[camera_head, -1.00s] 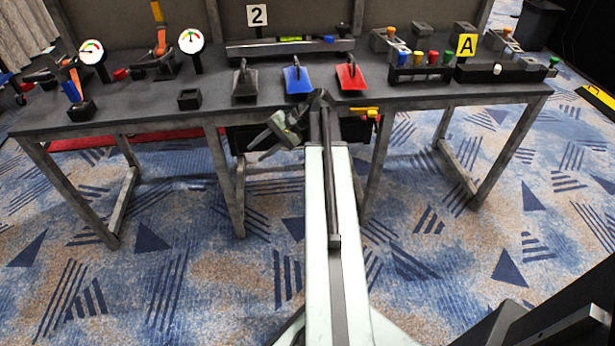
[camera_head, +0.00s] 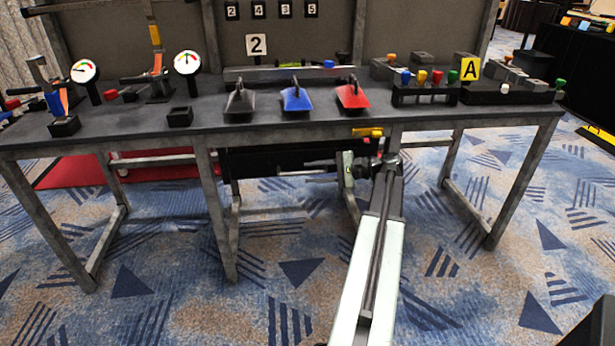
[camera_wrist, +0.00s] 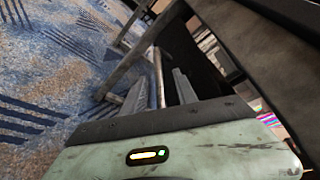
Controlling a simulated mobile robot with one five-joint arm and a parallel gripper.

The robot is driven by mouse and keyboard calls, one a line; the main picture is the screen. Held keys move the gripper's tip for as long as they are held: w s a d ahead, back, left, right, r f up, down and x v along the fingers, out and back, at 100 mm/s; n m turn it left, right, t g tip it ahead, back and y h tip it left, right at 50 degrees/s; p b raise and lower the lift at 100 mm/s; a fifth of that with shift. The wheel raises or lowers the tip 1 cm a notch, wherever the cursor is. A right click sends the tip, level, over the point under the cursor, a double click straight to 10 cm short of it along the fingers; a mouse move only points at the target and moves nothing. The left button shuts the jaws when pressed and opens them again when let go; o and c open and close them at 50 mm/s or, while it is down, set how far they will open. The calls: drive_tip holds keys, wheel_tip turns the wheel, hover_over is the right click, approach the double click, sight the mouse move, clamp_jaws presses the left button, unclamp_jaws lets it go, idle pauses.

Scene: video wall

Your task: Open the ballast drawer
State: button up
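The dark drawer (camera_head: 262,160) hangs under the workbench top, left of my arm. Its front is partly hidden by my gripper (camera_head: 285,170), which reaches leftward along it below the bench edge. In the wrist view my gripper (camera_wrist: 161,82) has its two fingers apart. A thin light grey bar (camera_wrist: 157,66), perhaps the drawer's handle, shows between the fingers beside the dark drawer side (camera_wrist: 186,58). I cannot tell whether a finger touches the bar. The drawer looks shut.
The workbench (camera_head: 330,119) carries gauges, levers, coloured paddles and buttons. Bench legs (camera_head: 213,215) stand left and right. The carpet in front is free.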

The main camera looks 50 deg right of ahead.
drive_tip(key=shift+x, duration=1)
clamp_jaws()
idle(0.7)
